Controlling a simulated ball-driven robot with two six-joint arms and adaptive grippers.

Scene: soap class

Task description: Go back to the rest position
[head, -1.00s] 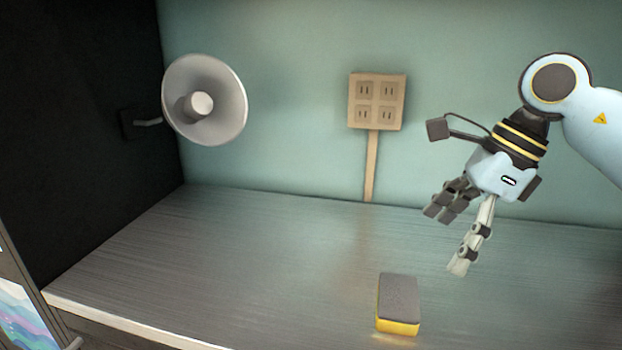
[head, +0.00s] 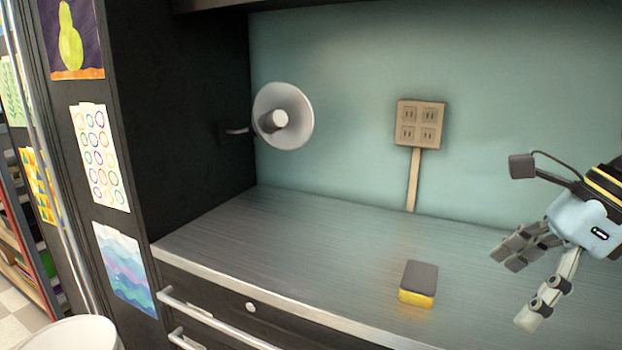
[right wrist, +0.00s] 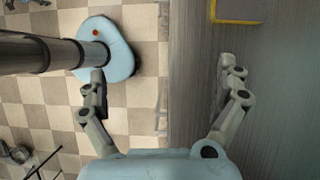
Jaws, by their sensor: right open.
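My right gripper (head: 522,285) is at the right edge of the head view, above the counter and to the right of the sponge. Its fingers are spread and nothing is between them. In the right wrist view the open fingers (right wrist: 168,92) hang over the counter's front edge and the floor. The yellow and grey sponge (head: 418,284) lies on the counter, apart from the gripper. Part of it also shows at the top of the right wrist view (right wrist: 238,11). My left gripper is not in view.
The metal counter (head: 300,240) has free room left of the sponge. Drawers with handles (head: 215,320) are below its front edge. A round lamp-like fixture (head: 283,116) is on the dark side panel. An outlet box (head: 420,123) is on the back wall.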

